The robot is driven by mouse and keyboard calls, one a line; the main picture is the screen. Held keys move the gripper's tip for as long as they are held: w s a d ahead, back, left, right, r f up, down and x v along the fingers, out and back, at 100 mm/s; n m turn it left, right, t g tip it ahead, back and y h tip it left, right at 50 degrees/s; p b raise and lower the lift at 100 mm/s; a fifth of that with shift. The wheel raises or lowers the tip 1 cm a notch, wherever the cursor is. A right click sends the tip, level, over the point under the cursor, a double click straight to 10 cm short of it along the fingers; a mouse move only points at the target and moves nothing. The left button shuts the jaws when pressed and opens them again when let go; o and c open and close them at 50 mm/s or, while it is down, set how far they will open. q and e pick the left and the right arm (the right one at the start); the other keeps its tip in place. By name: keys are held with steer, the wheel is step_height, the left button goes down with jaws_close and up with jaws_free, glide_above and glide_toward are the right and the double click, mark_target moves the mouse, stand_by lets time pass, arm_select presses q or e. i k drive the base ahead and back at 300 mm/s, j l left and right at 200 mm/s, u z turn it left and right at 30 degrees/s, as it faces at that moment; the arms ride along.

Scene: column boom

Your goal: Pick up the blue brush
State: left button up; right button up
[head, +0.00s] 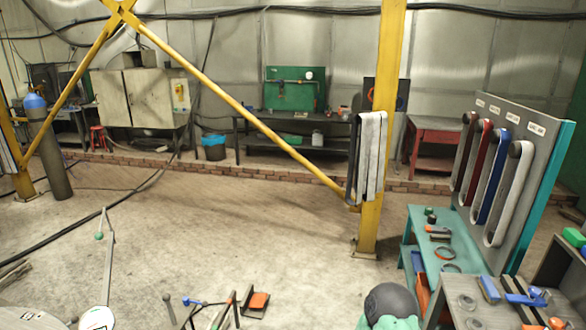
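I cannot make out for certain which thing is the blue brush. A small blue-ended tool (193,301) lies low in the picture, left of centre. A blue block-like item (489,289) and a blue item with a crosspiece (526,299) lie on the grey bench (458,284) at the lower right. They are too small to name surely. Neither of my grippers can be made out in the head view.
A teal table (420,216) with small tools stands right of the yellow post (380,130). Behind it a grey panel (540,135) carries hanging belts. A dark round object (390,302) is at bottom centre-right. The concrete floor at centre-left is mostly clear.

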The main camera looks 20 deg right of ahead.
mark_target(493, 295)
steer(key=i+l+z, duration=0.25)
steer(key=i+z, duration=0.2)
steer(key=i+l+z, duration=0.1)
steer(key=i+z, duration=0.85)
steer(key=i+j+z, duration=0.3)
steer(key=i+z, duration=0.15)
